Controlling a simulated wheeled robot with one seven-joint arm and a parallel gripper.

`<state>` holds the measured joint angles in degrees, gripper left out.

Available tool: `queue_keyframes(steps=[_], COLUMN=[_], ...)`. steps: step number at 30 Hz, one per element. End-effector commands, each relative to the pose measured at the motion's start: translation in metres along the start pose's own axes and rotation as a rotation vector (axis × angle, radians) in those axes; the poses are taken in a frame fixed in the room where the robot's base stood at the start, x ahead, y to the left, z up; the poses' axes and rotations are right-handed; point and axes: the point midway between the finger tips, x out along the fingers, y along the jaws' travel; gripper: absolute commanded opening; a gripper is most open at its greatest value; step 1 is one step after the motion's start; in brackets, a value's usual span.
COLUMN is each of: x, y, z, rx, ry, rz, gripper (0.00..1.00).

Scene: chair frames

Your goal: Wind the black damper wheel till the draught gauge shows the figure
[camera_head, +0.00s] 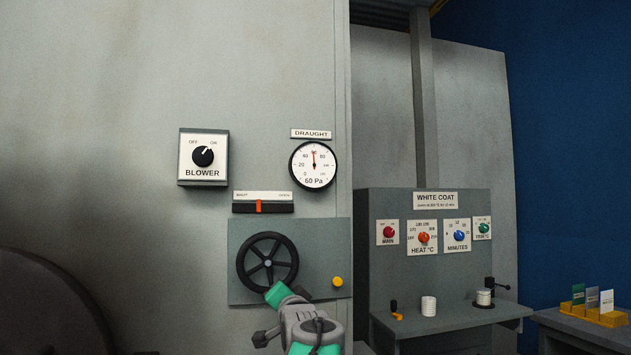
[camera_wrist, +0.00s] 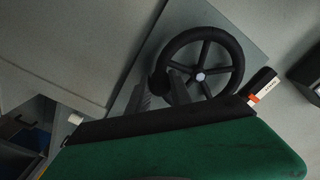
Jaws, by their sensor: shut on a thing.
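The black damper wheel (camera_head: 250,248) is a spoked ring on a grey plate, left of centre; in the wrist view the wheel (camera_wrist: 235,85) fills the upper right. My gripper (camera_head: 280,292) is at its lower right rim; in the wrist view my gripper (camera_wrist: 163,90) has its fingers around a dark knob-like part at the rim's left side. It is shut there; the exact contact is partly hidden. The round draught gauge (camera_head: 325,163) has a red needle pointing about straight up, and "60 Pa" printed below. The numeral behind the needle tip is hard to read.
A slot indicator (camera_head: 280,208) with an orange marker left of its middle sits above the wheel. The blower switch (camera_head: 203,157) is at upper left. A yellow button (camera_head: 337,282) is right of the wheel.

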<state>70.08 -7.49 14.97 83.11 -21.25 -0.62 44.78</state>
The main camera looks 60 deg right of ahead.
Motion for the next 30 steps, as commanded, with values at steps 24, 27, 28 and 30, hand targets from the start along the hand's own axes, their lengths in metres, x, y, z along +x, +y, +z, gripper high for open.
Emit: queue_keyframes(steps=[24, 27, 28, 30], x=[0.0, 0.0, 0.0, 0.0], y=[-0.001, -0.001, 0.002, 0.002], z=[-0.012, -0.035, -0.031, -0.028], rx=[-0.001, -0.001, 0.0, 0.0], ry=[0.002, 0.002, -0.002, -0.002], rz=[-0.001, -0.001, -0.002, -0.003], gripper=[0.0, 0.0, 0.0, 0.0])
